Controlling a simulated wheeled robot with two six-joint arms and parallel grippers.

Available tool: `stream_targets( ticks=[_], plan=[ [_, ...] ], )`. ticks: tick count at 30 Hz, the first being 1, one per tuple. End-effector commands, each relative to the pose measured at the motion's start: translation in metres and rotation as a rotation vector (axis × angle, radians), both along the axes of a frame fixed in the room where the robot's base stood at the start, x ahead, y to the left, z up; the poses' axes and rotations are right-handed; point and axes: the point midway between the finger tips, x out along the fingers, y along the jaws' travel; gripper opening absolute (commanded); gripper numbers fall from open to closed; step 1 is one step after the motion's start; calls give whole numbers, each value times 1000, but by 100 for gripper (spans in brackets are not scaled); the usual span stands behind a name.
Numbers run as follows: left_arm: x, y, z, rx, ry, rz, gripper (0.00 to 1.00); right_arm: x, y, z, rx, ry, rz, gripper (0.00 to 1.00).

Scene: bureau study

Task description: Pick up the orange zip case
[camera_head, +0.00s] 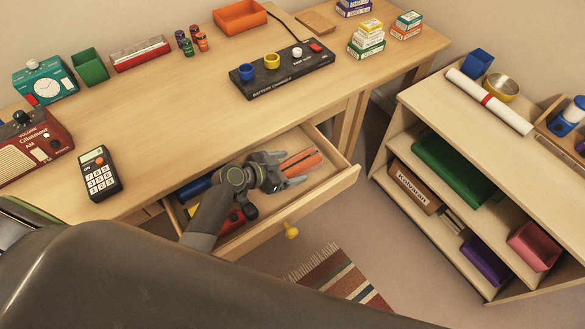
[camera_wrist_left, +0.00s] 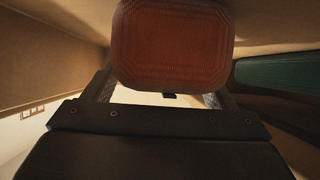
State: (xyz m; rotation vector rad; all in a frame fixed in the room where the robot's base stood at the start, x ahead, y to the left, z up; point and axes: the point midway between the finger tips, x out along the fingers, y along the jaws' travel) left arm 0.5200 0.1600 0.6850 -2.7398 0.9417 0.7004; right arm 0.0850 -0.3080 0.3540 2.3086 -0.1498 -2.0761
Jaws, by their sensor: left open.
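The orange zip case (camera_head: 302,161) lies in the open desk drawer, toward its right end, with a dark line along it. My left gripper (camera_head: 287,170) reaches into the drawer from the left, with its fingers at the case and covering part of it. In the left wrist view the case (camera_wrist_left: 172,45) shows as a rounded orange-red shape just beyond the jaws. The left gripper (camera_wrist_left: 160,98) is open there, with a finger on each side. I cannot tell whether the fingers touch the case. My right gripper is out of view.
The drawer (camera_head: 325,190) also holds a blue item (camera_head: 193,189) and a red item (camera_head: 232,222), partly hidden by my arm. Its walls stand close around the gripper. The desktop (camera_head: 190,110) overhangs behind. A shelf unit (camera_head: 440,110) stands at the right.

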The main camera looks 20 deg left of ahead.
Motion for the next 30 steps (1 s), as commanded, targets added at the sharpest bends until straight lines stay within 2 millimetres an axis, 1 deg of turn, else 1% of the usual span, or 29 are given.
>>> stream_targets(
  ticks=[5, 8, 17, 25, 28, 30],
  plan=[
    [0, 0, 0, 0, 0, 0, 79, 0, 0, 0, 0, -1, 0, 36],
    [0, 0, 0, 0, 0, 0, 67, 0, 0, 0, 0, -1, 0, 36],
    [0, 0, 0, 0, 0, 0, 28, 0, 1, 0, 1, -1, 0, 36],
    [0, 0, 3, 1, -2, -1, 27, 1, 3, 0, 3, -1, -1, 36],
    [0, 0, 13, 1, -3, -1, 27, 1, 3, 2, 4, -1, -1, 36],
    [0, 0, 25, 1, -6, -1, 27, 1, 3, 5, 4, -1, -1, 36]
  ],
)
